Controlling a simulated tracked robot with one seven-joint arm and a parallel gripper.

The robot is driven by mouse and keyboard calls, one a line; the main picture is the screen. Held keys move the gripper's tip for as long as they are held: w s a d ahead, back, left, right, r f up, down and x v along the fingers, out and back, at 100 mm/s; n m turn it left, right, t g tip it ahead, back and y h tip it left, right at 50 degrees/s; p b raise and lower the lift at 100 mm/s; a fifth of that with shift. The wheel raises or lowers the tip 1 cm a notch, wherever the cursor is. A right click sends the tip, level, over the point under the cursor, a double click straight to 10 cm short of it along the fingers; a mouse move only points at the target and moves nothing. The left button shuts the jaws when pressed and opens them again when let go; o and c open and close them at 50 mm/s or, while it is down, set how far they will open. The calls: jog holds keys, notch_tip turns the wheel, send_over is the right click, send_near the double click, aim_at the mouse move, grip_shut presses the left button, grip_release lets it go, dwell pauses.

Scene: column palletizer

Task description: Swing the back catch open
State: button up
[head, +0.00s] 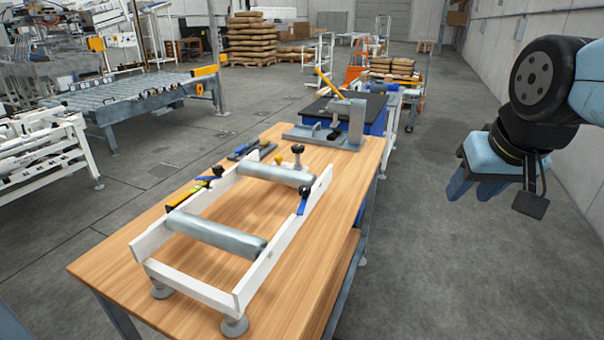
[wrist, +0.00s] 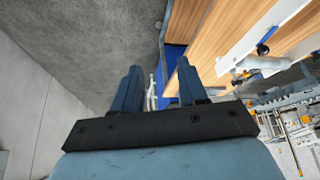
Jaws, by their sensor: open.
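A white frame (head: 150,238) with two grey rollers stands on the wooden bench. One blue catch with a black knob (head: 304,200) sits on its right rail, tilted; a blue catch with a black knob also shows in the wrist view (wrist: 267,39). I cannot tell from the pictures which is the back catch. My gripper (head: 475,190) hangs over the floor right of the bench, away from both catches. Its fingers (wrist: 158,70) are apart and empty.
The bench (head: 318,255) also holds a grey metal fixture (head: 335,125) with an orange handle at its far end. A yellow-and-black tool (head: 186,194) lies by the left rail. A roller conveyor (head: 140,90) stands left. The floor around my gripper is clear.

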jog(key=shift+w+d, duration=0.2)
jog(key=shift+o, duration=0.2)
jog(key=shift+o, duration=1.2)
jog(key=shift+w+a+r, duration=0.15)
jog(key=shift+w+r, duration=0.05)
jog(key=shift+w, duration=0.05)
jog(key=w+a+r+g, duration=0.3)
jog(key=w+a, duration=0.7)
jog(key=w, duration=0.1)
jog(key=m+g, duration=0.1)
jog(key=g, duration=0.2)
send_over(305, 187)
notch_tip(305, 187, down, 3)
notch_tip(305, 187, down, 13)
jog(key=shift+s, duration=0.1)
